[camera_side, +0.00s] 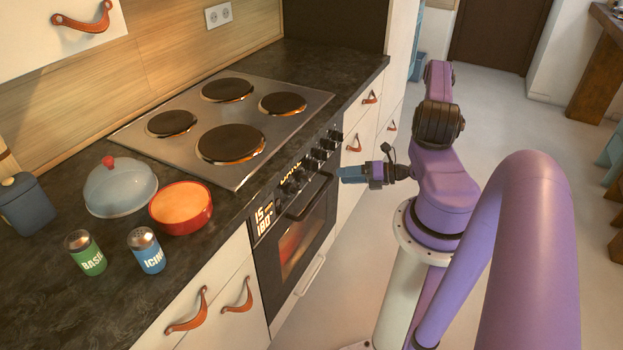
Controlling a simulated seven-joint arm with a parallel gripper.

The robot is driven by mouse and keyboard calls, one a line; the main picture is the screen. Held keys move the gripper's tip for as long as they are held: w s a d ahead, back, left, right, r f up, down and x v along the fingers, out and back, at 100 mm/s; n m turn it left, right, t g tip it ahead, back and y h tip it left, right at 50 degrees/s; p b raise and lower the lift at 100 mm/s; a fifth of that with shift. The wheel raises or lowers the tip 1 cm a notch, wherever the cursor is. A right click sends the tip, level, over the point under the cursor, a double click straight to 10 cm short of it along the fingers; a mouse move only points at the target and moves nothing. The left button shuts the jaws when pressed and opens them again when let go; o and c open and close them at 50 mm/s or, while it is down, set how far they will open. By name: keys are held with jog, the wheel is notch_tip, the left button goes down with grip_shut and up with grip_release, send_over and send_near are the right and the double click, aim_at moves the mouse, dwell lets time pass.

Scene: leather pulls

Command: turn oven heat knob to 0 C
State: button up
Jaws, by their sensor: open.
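The oven (297,238) is built in below the counter, with a black front and a glowing window. A row of dark knobs (318,155) runs along its top panel. My gripper (342,174) has blue fingers and is open and empty. It points left toward the oven front, just right of the knob row and apparently apart from it. No knob is between the fingers.
A steel hob (268,106) with round plates lies above the oven. An orange bowl (181,207), a domed blue lid (120,188), a green shaker (85,253) and a blue shaker (146,250) stand on the counter. The oven door handle (309,197) juts out below the knobs.

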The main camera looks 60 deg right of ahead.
aim_at(309, 178)
jog(key=x, duration=1.1)
jog(key=shift+w+a, duration=0.1)
jog(key=shift+w, duration=0.15)
jog(key=shift+c, duration=0.3)
jog(key=c, duration=1)
